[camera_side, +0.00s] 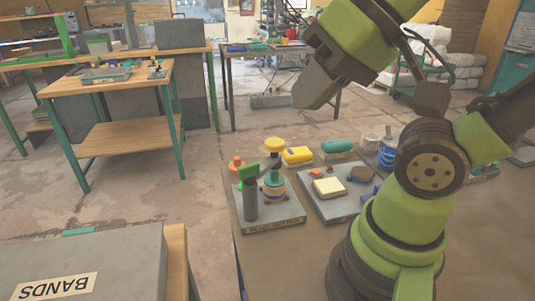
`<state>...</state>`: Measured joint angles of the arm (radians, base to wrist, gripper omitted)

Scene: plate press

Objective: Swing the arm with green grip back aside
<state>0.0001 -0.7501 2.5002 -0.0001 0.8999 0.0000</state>
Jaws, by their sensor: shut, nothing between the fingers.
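The plate press has a grey base (284,221) with a label on its front edge, near the table's left corner. A dark upright post (251,203) stands on it, with the green grip (248,171) at its top. The swing arm itself is hard to make out behind the post and grip. Beside it, a round stack with a yellow knob (274,144) on top stands on the base. My gripper (306,100) is shut and empty, raised above and to the right of the press, apart from it. Its fingers are hard to tell apart.
A second grey board (337,205) with a cream block lies right of the press. An orange knobbed piece (236,163), a yellow piece (298,155) and a green piece (337,146) stand behind. A grey BANDS box (110,262) is at front left. Air above the press is clear.

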